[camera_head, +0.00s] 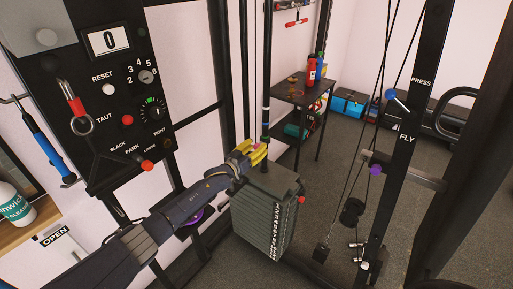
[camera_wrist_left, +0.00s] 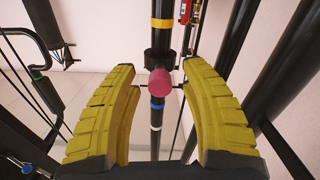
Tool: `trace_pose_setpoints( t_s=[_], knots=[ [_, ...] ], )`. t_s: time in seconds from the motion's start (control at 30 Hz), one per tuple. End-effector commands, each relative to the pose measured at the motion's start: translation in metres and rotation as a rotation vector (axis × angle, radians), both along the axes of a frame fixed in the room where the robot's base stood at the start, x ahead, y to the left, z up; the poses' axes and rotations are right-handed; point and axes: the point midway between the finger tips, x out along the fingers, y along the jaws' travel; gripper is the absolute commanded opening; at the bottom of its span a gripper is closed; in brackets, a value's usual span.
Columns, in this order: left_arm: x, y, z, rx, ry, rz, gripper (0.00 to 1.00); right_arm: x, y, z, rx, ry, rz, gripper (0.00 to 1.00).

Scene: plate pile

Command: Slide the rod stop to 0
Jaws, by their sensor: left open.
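My left gripper (camera_head: 258,150) has yellow fingers and is beside the upright rod (camera_head: 266,104), just above the weight stack. In the left wrist view the gripper (camera_wrist_left: 158,72) is open, with one finger on each side of a round pink knob (camera_wrist_left: 160,82). The knob is on a black collar (camera_wrist_left: 150,62) around the rod, which looks like the rod stop. The rod carries a yellow band (camera_wrist_left: 162,22) above the collar and blue and white bands below it. Whether the fingers touch the knob I cannot tell. No number shows on the rod. My right gripper is not in view.
A black control panel (camera_head: 100,55) at left has a display (camera_head: 108,40) reading 0, plus knobs and buttons. The weight stack (camera_head: 262,222) stands below the gripper. Cables and an upright (camera_head: 398,165) marked PRESS and FLY are at right. A small table (camera_head: 300,92) stands behind.

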Motion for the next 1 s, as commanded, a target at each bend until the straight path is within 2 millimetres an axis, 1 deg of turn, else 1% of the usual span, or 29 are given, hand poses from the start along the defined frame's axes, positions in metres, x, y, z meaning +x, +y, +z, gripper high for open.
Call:
trace_pose_setpoints(
  t_s=[0.33,0.37,0.77,1.0],
  knots=[
    [0.0011,-0.001,-0.0001,0.0,0.0,0.0,0.45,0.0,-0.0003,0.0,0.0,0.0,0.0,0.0],
    [0.0011,-0.001,-0.0001,0.0,0.0,0.0,0.48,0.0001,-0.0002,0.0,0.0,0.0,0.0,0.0],
    [0.001,-0.0008,-0.0002,0.0,0.0,0.0,0.01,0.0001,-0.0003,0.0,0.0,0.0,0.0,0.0],
    [0.0009,-0.0008,-0.0004,0.0,0.0,0.0,0.0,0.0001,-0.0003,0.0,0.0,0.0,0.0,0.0]
  ],
)
